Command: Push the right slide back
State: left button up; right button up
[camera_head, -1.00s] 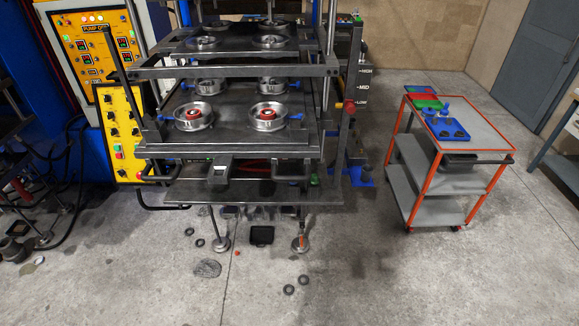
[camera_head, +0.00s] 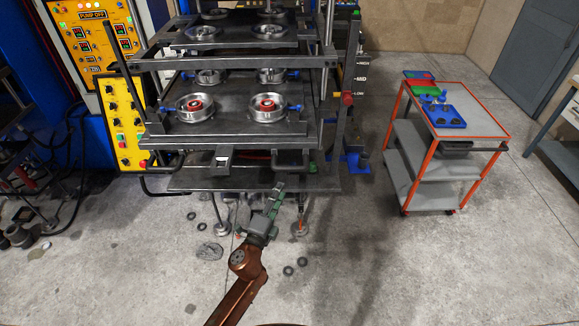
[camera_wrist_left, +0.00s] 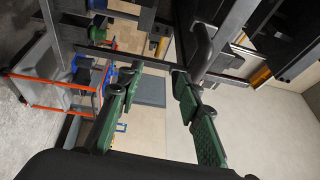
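The dark press carries a lower plate (camera_head: 230,128) with two silver ring moulds (camera_head: 268,108) with red centres at the front. Below its front edge, a dark bar handle (camera_head: 290,161) sits at the right, and another handle sits at the left. I take the right handle to belong to the right slide; the slide itself is mostly hidden under the plate. My left gripper (camera_head: 279,188), with green fingers, is just below and in front of the right handle. In the wrist view the fingers (camera_wrist_left: 158,70) are apart and empty; a dark curved handle (camera_wrist_left: 204,45) lies beyond them. My right gripper is out of view.
A yellow control panel (camera_head: 122,125) stands left of the press. An orange-framed cart (camera_head: 478,117) with blue trays stands at the right. Small rings (camera_head: 289,270) lie on the floor.

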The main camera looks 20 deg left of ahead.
aim_at(290, 169)
pick_arm(q)
jog(key=shift+m+t, duration=0.4)
jog(key=shift+t, duration=0.1)
jog(key=w+r, duration=0.2)
jog(key=w+d+r, duration=0.1)
jog(key=w+r, duration=0.1)
jog(key=w+r+p, duration=0.1)
jog(key=w+r, duration=0.1)
jog(key=w, duration=0.1)
jog(key=shift+d+r, duration=0.1)
jog(key=shift+d, duration=0.3)
jog(key=shift+c, duration=0.2)
grip_shut()
